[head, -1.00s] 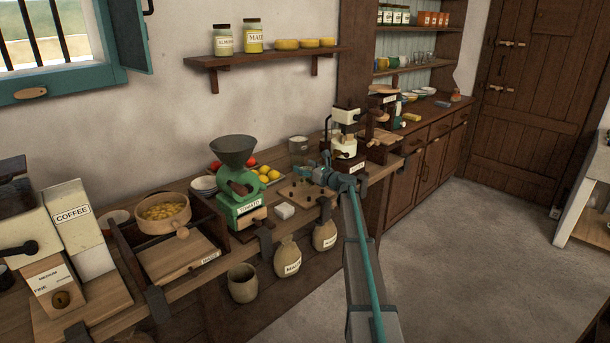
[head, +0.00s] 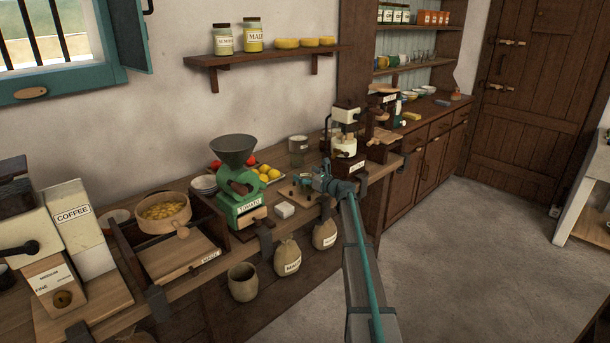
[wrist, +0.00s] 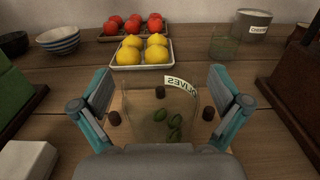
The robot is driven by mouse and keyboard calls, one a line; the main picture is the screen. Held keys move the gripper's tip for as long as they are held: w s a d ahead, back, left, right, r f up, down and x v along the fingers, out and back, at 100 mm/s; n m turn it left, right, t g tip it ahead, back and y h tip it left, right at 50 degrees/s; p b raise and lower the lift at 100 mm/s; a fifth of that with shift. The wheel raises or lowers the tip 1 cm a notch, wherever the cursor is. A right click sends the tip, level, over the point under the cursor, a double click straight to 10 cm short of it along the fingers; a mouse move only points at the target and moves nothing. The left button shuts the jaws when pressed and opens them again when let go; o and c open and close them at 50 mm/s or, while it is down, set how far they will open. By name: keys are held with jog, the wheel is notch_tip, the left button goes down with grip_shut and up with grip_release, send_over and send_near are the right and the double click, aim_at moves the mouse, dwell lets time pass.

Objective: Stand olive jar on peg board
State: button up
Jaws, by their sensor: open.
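The olive jar (wrist: 152,128) is clear glass with several green olives low inside. In the wrist view it sits between my fingers, upright as far as I can tell, its label showing reversed through the glass. The peg board (wrist: 121,99) is pale wood with dark pegs around the jar: left (wrist: 114,118), back (wrist: 160,92) and right (wrist: 208,113). My gripper (wrist: 160,110) is open, with a finger on each side of the jar and visible gaps. In the head view my gripper (head: 318,182) is over the board's right part and the jar cannot be made out.
Behind the board are a tray of lemons (wrist: 142,60), tomatoes (wrist: 132,24), a clear glass (wrist: 223,42) and a labelled canister (wrist: 252,22). A white block (wrist: 25,158) and the green tomato mill (head: 236,190) stand left. A dark wooden mill (wrist: 300,95) stands close at right.

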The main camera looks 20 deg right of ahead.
jog(key=shift+s+r, duration=0.1)
jog(key=b+v, duration=0.1)
jog(key=v, duration=1)
jog(key=shift+s+d, duration=0.15)
jog(key=shift+s, duration=0.2)
